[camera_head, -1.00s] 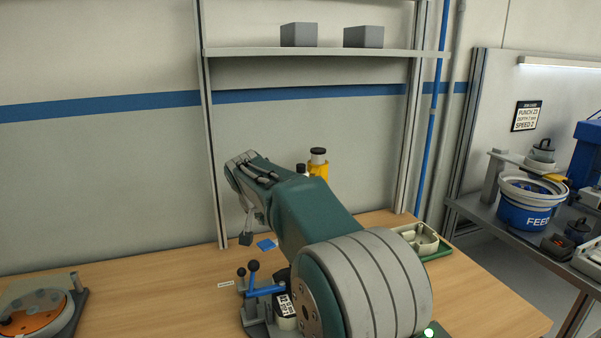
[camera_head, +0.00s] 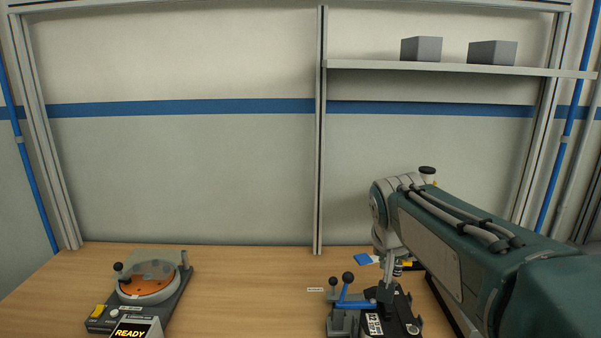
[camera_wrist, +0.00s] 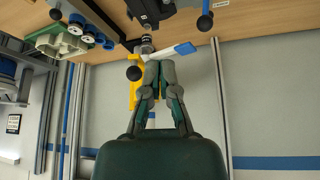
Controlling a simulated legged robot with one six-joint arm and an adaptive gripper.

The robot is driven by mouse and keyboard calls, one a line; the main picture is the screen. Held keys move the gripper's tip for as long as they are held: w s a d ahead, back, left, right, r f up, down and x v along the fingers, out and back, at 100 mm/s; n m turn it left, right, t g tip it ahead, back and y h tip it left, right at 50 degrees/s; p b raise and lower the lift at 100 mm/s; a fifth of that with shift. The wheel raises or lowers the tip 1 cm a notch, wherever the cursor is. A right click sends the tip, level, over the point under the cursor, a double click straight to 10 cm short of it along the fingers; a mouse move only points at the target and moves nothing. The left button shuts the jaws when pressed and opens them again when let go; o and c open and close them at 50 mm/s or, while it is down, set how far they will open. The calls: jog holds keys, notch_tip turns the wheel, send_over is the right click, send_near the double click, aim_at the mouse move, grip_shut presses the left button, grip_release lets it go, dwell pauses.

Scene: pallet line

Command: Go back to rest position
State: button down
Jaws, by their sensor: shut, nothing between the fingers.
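My gripper (camera_wrist: 157,66) points at the table side in the wrist view, which is upside down. Its two fingers are together with nothing held between them. In the head view my gripper (camera_head: 387,272) hangs below the wrist at the right, just behind the clamp fixture (camera_head: 372,318) with black ball knobs and a blue lever. It looks clear of the fixture, though the exact gap is hard to judge. My arm covers the right part of the table.
A disc device (camera_head: 148,282) with a READY display stands on the table's left. A shelf (camera_head: 450,68) carries two grey boxes. A yellow object (camera_wrist: 135,92) is close beside my fingers in the wrist view. The middle table is clear.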

jog(key=s+f+n, duration=0.1)
jog(key=s+f, duration=0.2)
jog(key=s, duration=0.8)
jog(key=s+f+n+y, duration=0.1)
jog(key=s+f, duration=0.3)
jog(key=s, duration=0.8)
jog(key=shift+a+f+n+y, duration=0.3)
jog(key=shift+a+n, duration=0.1)
jog(key=shift+n, duration=0.2)
jog(key=shift+w+r, duration=0.1)
dwell(0.4)
